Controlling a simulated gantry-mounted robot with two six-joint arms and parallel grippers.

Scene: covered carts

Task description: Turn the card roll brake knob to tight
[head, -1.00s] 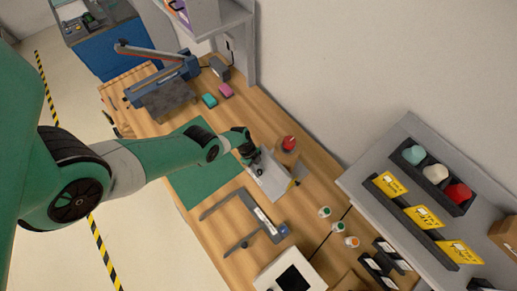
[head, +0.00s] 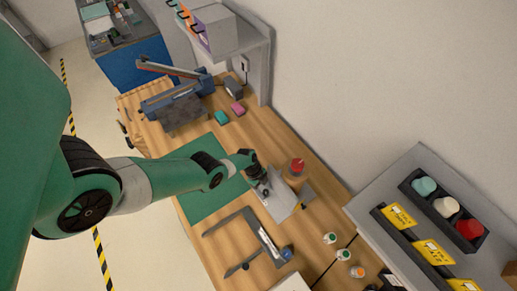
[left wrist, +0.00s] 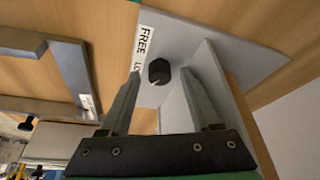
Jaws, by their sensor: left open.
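A black knob (left wrist: 159,71) with a small white mark sits on a grey bracket (left wrist: 215,28) in the left wrist view. A white label (left wrist: 143,42) beside it reads "FREE" and the start of a second word, which a finger hides. My left gripper (left wrist: 165,105) is open, its fingers on either side below the knob, apart from it. In the head view my left gripper (head: 263,186) is over the grey bracket (head: 282,206) and hides the knob. My right gripper is not in view.
A grey U-shaped frame (head: 232,222) with a blue knob (head: 287,253) lies near the bracket. A red-topped item (head: 297,166) stands behind it. Small bottles (head: 330,238) are to the right. A green mat (head: 200,200) lies left, under my arm.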

